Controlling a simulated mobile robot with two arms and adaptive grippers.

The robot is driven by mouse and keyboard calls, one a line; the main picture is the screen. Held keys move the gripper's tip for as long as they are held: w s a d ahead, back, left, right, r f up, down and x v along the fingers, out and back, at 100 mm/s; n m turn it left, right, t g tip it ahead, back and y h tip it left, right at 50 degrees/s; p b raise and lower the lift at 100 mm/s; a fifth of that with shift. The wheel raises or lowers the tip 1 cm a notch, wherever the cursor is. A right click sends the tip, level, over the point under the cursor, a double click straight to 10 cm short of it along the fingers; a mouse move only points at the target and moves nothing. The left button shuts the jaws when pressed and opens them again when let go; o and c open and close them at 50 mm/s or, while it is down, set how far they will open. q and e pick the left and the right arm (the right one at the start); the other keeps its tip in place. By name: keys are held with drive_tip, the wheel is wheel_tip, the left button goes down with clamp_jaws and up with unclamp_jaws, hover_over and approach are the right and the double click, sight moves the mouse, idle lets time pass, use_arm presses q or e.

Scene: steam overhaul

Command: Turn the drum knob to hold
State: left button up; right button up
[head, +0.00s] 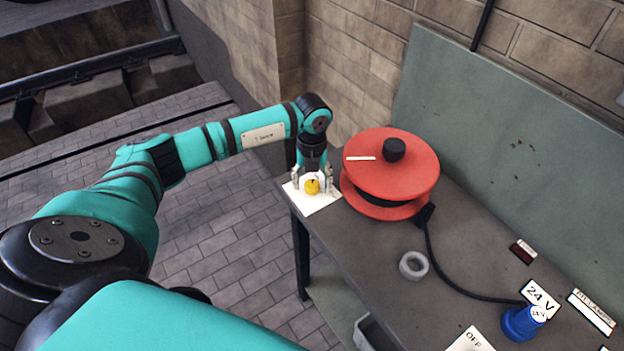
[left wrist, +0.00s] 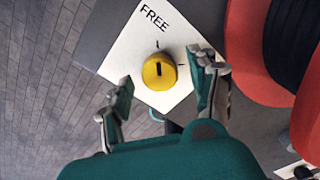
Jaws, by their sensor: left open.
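The drum knob (head: 312,186) is a small yellow round knob on a white plate (head: 322,206) at the table's left corner. In the left wrist view the knob (left wrist: 159,71) has a black pointer line aimed toward a tick on the plate (left wrist: 126,54), near the word FREE. No HOLD label is visible there. My left gripper (head: 312,181) points down over the plate with its fingers apart on either side of the knob. In the left wrist view the open fingers (left wrist: 163,98) appear clear of the knob. My right gripper is not in view.
A red cable drum (head: 390,165) with a black top handle stands close right of the knob. A grey tape ring (head: 413,265), a black cable and a blue 24 V plug (head: 522,322) lie on the grey table (head: 365,245). A green panel (head: 500,140) rises behind.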

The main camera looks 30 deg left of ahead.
use_arm(q)
drive_tip(key=shift+f, duration=0.25)
drive_tip(key=c, duration=1.1)
drive_tip(key=shift+c, duration=0.2)
